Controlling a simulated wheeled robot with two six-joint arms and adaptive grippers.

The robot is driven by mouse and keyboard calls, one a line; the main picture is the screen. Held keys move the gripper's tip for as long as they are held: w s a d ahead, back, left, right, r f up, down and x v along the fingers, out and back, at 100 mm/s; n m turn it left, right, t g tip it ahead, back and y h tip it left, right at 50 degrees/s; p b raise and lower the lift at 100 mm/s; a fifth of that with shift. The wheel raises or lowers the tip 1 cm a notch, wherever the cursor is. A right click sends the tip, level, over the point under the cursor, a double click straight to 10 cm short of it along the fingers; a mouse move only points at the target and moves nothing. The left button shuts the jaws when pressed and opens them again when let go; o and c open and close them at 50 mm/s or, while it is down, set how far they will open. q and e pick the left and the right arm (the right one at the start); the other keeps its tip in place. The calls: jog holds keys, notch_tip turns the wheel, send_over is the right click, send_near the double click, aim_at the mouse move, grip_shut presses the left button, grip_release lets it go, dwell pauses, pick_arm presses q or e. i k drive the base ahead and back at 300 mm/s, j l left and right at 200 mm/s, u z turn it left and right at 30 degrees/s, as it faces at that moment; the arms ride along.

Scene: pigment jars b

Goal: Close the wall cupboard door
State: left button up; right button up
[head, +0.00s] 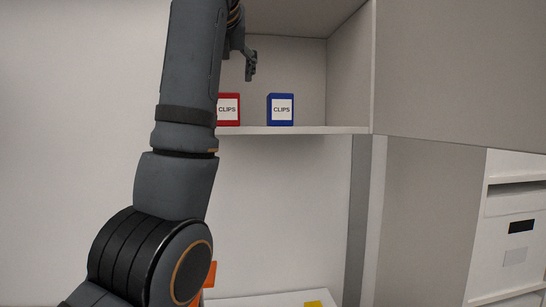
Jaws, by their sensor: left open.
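The wall cupboard (300,131) is open, and its inside shows at top centre. A large light grey panel (460,70) at the right joins the cupboard's right edge and looks like its door, standing open; its top and far right edges are out of the picture. My left gripper (251,66) is open and looks empty, in front of or inside the cupboard opening, left of the door and apart from it. My arm hides part of the gripper and the cupboard's left side. My right gripper is not in view.
A red CLIPS box (229,109), partly behind my arm, and a blue CLIPS box (281,109) stand on the cupboard's floor. Below are an orange thing (210,272) and a yellow thing (313,304). A white unit with a slot (512,200) stands at the lower right.

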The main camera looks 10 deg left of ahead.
aim_at(470, 73)
jog(key=k+l, duration=0.2)
jog(key=k, duration=0.3)
jog(key=k+l, duration=0.2)
jog(key=k, duration=0.25)
jog(key=k+l, duration=0.2)
jog(key=k, duration=0.3)
